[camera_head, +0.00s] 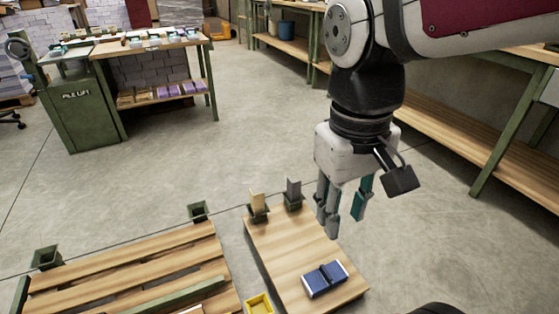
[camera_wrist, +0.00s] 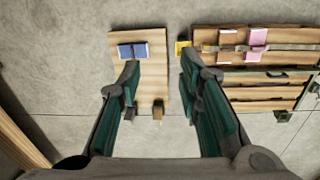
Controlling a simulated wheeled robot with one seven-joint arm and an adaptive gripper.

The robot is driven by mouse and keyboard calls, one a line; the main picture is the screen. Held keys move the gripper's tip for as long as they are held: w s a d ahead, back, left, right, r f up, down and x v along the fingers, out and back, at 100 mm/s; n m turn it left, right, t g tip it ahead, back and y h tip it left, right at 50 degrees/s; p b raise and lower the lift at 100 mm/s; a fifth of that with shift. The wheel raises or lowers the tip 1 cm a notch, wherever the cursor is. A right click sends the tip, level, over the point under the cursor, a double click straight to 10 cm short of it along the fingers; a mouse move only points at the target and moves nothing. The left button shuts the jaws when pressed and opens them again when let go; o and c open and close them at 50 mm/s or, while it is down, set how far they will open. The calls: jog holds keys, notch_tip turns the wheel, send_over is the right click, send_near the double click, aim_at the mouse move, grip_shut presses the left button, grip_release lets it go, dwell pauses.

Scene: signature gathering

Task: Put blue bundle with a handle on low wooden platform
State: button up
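A blue bundle (camera_head: 312,286) with a dark strap or handle across its middle lies flat on the near right part of a low wooden platform (camera_head: 285,250). In the wrist view the blue bundle (camera_wrist: 141,50) lies on the platform (camera_wrist: 152,75), up and left of the space between my fingers. My gripper (camera_head: 344,222) is above the far right edge of the platform, apart from the bundle. In the wrist view my gripper (camera_wrist: 159,68) is open with nothing between its fingers.
Two small holders with upright blocks, one tan (camera_head: 257,199) and one grey (camera_head: 293,188), stand at the platform's far end. A slatted pallet (camera_head: 130,255) lies left, with a yellow tray (camera_head: 259,304) between. Workbenches stand behind and right; the floor between is clear.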

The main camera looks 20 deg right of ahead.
jog(key=s+a, duration=0.2)
jog(key=s, duration=0.7)
jog(key=shift+s+a+y, duration=0.3)
notch_tip(320, 180, up, 30)
jog(key=t+p, duration=0.4)
jog(key=p, duration=2.4)
jog(key=shift+d+r+p, duration=0.15)
jog(key=shift+d+p, duration=0.15)
jog(key=shift+p, duration=0.05)
